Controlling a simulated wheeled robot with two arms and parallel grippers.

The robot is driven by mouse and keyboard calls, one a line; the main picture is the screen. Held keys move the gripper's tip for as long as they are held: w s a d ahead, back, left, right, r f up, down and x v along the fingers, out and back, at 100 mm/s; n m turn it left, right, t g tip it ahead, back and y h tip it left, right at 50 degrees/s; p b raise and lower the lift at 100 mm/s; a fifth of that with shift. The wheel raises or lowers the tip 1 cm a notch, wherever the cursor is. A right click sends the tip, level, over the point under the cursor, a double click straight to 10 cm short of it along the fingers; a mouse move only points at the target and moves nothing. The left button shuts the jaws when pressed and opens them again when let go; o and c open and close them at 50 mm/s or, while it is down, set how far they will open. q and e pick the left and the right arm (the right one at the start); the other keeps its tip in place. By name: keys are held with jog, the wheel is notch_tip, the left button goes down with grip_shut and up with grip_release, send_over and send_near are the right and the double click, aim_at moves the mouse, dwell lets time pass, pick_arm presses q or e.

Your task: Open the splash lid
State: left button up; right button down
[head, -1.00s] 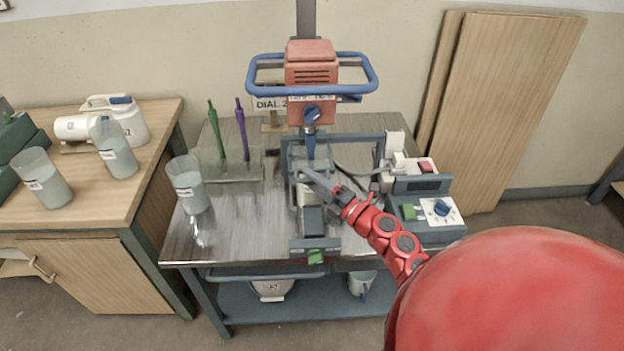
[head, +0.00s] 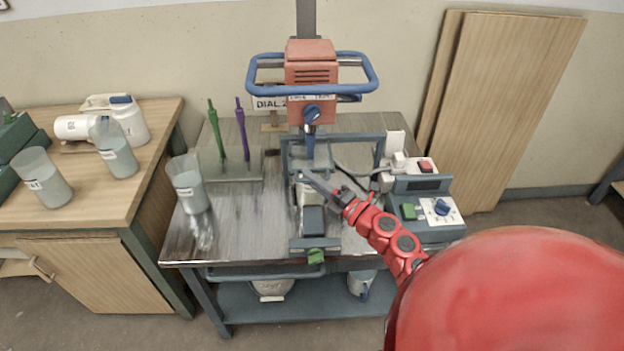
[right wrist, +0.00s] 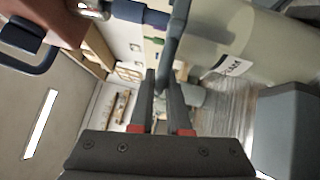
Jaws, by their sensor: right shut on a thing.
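The mixer stand is at the middle of the bench, with an orange motor head (head: 311,75) and a blue handle ring around it. The splash lid (head: 310,153) is a grey panel in a frame below the motor, around the mixer shaft; its exact angle is hard to tell. My right gripper (head: 306,178) reaches in from the right at the lid's front edge. In the right wrist view, my right gripper (right wrist: 165,82) is shut on a grey bar (right wrist: 174,45) that looks like the lid's handle. My left gripper is out of view.
A control box (head: 428,210) with a blue knob and green button stands right of the mixer. A jug (head: 188,185) stands at the bench's left, by a rack with a green and a purple stirrer (head: 241,130). The bench's front left is clear.

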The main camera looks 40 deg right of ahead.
dwell(0.8)
jog(key=shift+s+d+f, duration=0.15)
jog(key=shift+s+d, duration=0.05)
jog(key=shift+d, duration=0.2)
jog(key=s+d+b, duration=0.2)
jog(key=s+d, duration=0.4)
jog(key=d, duration=0.3)
jog(key=shift+d, duration=0.3)
jog(key=c, duration=0.9)
grip_release()
